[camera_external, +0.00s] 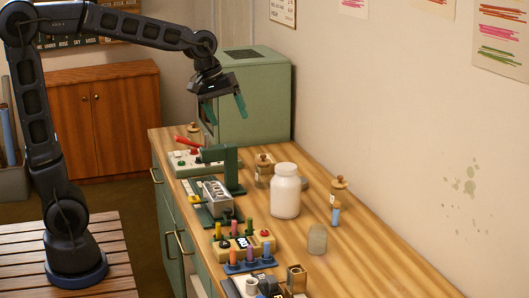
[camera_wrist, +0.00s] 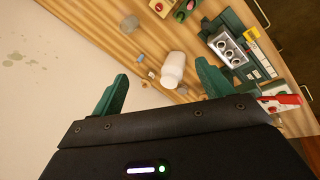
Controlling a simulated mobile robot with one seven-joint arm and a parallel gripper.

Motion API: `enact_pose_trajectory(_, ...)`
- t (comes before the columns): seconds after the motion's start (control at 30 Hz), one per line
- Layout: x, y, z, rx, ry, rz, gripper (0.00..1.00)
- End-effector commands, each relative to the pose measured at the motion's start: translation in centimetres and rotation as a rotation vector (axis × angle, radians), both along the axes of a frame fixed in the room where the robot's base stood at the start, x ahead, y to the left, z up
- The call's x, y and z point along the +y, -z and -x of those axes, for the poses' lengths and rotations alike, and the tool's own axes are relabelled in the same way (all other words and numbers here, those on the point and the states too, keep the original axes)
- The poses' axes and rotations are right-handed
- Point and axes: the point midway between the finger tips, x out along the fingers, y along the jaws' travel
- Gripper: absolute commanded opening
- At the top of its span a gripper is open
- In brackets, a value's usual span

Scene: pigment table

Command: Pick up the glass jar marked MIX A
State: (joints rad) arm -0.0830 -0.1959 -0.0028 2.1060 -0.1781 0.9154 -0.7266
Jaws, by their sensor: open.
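Several jars stand on the wooden table (camera_external: 365,262); I cannot read MIX A on any of them. Small glass jars with wooden lids stand behind the white jar (camera_external: 263,174), to its right (camera_external: 338,187), and at the table's far end (camera_external: 194,133). The large white jar (camera_external: 285,196) is upright mid-table; it also shows in the wrist view (camera_wrist: 172,68). A small greyish jar (camera_external: 317,239) stands nearer the camera, and shows in the wrist view (camera_wrist: 130,24). My gripper (camera_external: 224,109) is open and empty, high above the table's far end, apart from every jar.
A green stand (camera_external: 231,170), a grey block with holes (camera_external: 217,195) and a rack of coloured tubes (camera_external: 248,262) line the left edge. The right front of the table is clear.

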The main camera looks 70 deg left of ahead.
Motion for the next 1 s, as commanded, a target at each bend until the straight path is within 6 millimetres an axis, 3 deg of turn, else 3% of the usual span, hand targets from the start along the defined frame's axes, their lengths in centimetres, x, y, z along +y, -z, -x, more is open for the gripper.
enact_pose_trajectory(0.1, 0.6, 0.7, -4.0, 0.025, -0.110, 0.055, 0.79)
enact_pose_trajectory(0.57, 3.4, 5.8, -18.1, 0.122, -0.559, 0.265, 0.79)
enact_pose_trajectory(1.0, 7.1, 14.7, -30.3, 0.230, -0.996, 0.455, 0.79)
